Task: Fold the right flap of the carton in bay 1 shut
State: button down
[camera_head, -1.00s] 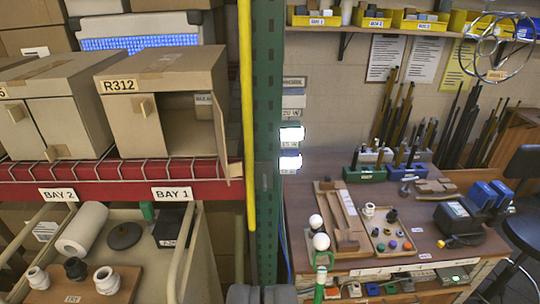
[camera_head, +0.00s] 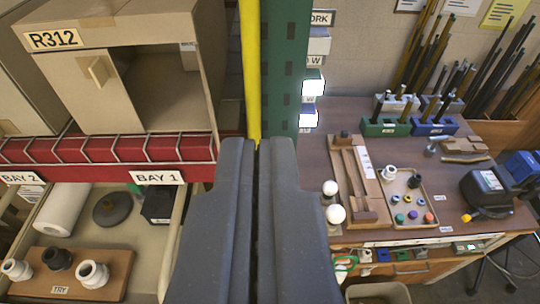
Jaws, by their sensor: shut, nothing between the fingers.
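The carton in bay 1 (camera_head: 150,27), marked R312, sits on the red shelf at upper left. Its left flap (camera_head: 76,102), with a small block handle, covers the left of the front. The right side of the front is open onto a dark inside. The right flap (camera_head: 212,75) stands swung outward at the carton's right edge and shows nearly edge-on. My gripper (camera_head: 257,148) is shut and empty at lower middle. It appears to the right of the flap and apart from it in the picture; the depth between them is unclear.
A yellow pole (camera_head: 249,75) and a green upright (camera_head: 286,70) rise just beyond my fingertips. The shelf's red front edge with wire (camera_head: 100,148) runs below the carton. A tray of parts lies below the shelf.

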jog(key=w+d+f+m+g+y+p, duration=0.15)
jog(key=w+f+g+y, duration=0.25)
jog(key=w+f, duration=0.4)
jog(key=w+f+m+g+y+p, duration=0.1)
jog(key=w+f+m+g+y, duration=0.3)
jog(key=f, duration=0.6)
jog(key=w+d+f+t+y, duration=0.1)
jog(key=w+d+f+y, duration=0.1)
jog(key=d+f+y, duration=0.3)
jog(key=w+d+f+y, duration=0.1)
jog(key=w+d+y, duration=0.2)
jog(key=d, duration=0.4)
jog(key=s+a+p+x, duration=0.1)
jog(key=s+p+x, duration=0.1)
jog(key=x, duration=1)
jog(key=shift+s+a+r, duration=0.15)
jog(key=shift+s+a, duration=0.05)
jog(key=shift+a, duration=0.4)
